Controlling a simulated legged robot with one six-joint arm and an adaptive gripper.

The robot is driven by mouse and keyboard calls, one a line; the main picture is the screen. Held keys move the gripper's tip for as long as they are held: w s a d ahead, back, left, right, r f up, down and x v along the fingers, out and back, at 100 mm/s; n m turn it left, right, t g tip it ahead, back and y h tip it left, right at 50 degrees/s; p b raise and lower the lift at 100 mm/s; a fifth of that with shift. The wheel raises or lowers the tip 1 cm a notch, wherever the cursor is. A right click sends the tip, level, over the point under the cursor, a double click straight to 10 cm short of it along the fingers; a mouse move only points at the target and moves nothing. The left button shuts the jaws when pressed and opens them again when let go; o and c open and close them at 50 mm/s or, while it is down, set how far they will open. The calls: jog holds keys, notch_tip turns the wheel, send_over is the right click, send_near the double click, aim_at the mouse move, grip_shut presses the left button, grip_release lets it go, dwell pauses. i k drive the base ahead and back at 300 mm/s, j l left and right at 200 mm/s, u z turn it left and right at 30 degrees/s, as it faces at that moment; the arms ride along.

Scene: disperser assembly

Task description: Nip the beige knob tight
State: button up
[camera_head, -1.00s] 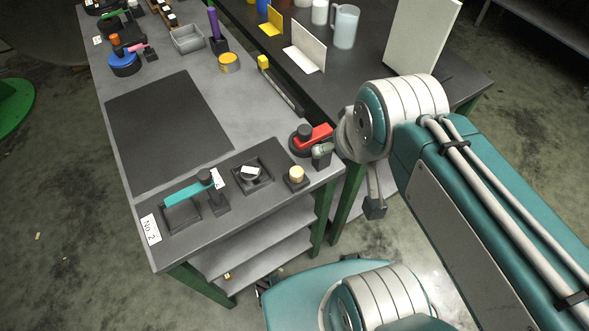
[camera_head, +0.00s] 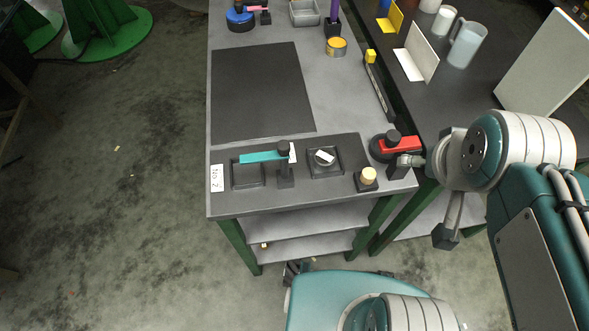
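The beige knob (camera_head: 369,174) is a small round cap on a square dark base, at the front right corner of the grey table. My arm comes in from the right. The end of it that I take for my gripper (camera_head: 404,163) is small and partly hidden, just right of the knob and close to a red-handled part (camera_head: 399,145). A gap shows between it and the knob in the picture. I cannot tell whether its fingers are open or shut, and nothing is seen held.
Left of the knob stand a dark square holder with a round part (camera_head: 324,158) and a teal-handled part (camera_head: 264,156). A dark mat (camera_head: 262,92) lies behind them. A second, dark table (camera_head: 440,90) with a jug (camera_head: 467,45) adjoins on the right.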

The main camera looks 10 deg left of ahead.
aim_at(368, 175)
jog(key=k+l+u, duration=0.6)
jog(key=k, duration=0.25)
jog(key=j, duration=0.1)
